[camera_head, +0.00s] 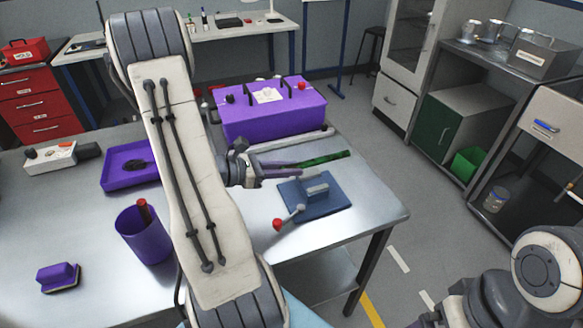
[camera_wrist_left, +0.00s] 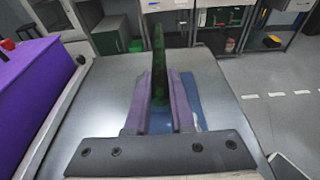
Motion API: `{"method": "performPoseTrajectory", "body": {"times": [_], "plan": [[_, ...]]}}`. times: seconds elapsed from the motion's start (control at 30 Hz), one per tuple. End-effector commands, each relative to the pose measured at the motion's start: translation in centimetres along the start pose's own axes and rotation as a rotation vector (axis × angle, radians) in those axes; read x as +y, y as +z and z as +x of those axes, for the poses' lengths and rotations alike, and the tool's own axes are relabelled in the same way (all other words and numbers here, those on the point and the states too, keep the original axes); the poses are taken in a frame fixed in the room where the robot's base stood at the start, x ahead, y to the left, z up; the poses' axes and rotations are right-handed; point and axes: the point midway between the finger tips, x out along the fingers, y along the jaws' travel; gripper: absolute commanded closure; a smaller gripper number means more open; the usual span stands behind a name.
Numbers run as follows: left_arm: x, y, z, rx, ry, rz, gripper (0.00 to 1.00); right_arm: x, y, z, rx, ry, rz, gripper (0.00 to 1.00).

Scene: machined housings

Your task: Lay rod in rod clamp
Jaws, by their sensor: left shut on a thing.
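The dark green rod (camera_head: 326,159) is in my left gripper (camera_head: 292,169), whose purple fingers are shut on it. The rod points to the right, above the table. In the left wrist view the rod (camera_wrist_left: 159,62) sticks out forward between the two fingers (camera_wrist_left: 160,100). The rod clamp (camera_head: 336,201) is a blue plate with a grey block and a red-knobbed lever. It lies on the table just below the rod in the head view. In the left wrist view the clamp (camera_wrist_left: 190,90) is mostly hidden behind the fingers. My right gripper is not clearly visible.
A purple box (camera_head: 268,122) stands behind the gripper, with a pale bar (camera_head: 305,140) along its front. A purple tray (camera_head: 117,180), a purple cup (camera_head: 143,238) and a purple block (camera_head: 57,275) are further left. The table's right edge is close to the clamp.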

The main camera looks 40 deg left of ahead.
Motion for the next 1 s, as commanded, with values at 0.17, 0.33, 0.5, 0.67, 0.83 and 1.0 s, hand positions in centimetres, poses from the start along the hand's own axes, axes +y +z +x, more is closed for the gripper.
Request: {"method": "performPoseTrajectory", "body": {"times": [0.17,0.33,0.5,0.67,0.83,1.0], "plan": [[0.0,-2.2,0.6,0.000,0.000,0.000,1.00,0.2,0.1,2.1,0.000,0.000,0.000,0.00],[-0.1,-3.9,1.1,0.000,-0.001,0.000,1.00,0.3,0.2,3.7,0.000,0.000,0.000,0.00],[-0.1,-5.4,1.6,0.000,-0.003,-0.001,1.00,0.4,0.3,5.0,0.000,0.000,0.000,0.00],[-0.1,-6.2,1.8,0.000,-0.002,0.000,1.00,0.4,0.3,5.6,0.000,0.000,0.000,0.00],[-0.1,-6.4,1.9,0.000,-0.002,0.001,1.00,0.4,0.3,5.7,0.000,0.000,0.000,0.00],[-0.1,-6.4,1.8,-0.001,-0.002,0.001,1.00,0.4,0.3,5.7,0.000,0.000,0.000,0.00]]}}
